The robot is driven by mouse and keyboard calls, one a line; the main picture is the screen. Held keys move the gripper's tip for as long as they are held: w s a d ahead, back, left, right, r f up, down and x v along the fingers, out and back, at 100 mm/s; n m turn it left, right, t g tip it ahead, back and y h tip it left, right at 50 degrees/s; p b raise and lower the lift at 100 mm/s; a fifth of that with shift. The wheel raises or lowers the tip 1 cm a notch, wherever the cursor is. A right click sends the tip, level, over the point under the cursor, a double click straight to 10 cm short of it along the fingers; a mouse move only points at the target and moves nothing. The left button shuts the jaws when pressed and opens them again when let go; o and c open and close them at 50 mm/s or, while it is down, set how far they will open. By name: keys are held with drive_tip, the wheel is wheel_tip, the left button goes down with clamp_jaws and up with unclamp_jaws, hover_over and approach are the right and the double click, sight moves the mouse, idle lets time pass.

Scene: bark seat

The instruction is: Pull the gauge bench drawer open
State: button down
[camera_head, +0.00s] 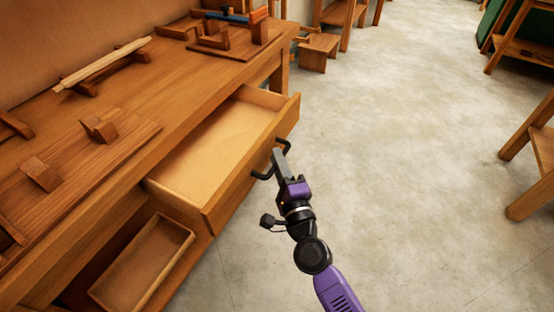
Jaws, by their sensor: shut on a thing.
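The gauge bench (150,104) is a long wooden workbench on the left. Its drawer (228,138) is pulled well out over the floor, and the pale inside looks empty. A dark handle (262,175) is on the drawer's front face. My gripper (279,158) is at that front, shut on the handle. The fingers hide the middle of the handle. My purple and black arm reaches up from the lower right.
An open wooden tray or bin (145,266) sits under the drawer. Wooden blocks and fixtures (100,127) lie on the bench top. A wooden stool (318,52) stands beyond the bench. The concrete floor (400,150) to the right is clear, with wooden legs (530,160) at the far right.

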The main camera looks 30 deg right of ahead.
drive_tip(key=c, duration=1.5)
unclamp_jaws()
drive_tip(key=shift+o, duration=0.2)
drive_tip(key=shift+s, duration=0.1)
drive_tip(key=b+v, duration=0.1)
drive_tip(key=v, duration=0.6)
drive_tip(key=shift+s, duration=0.3)
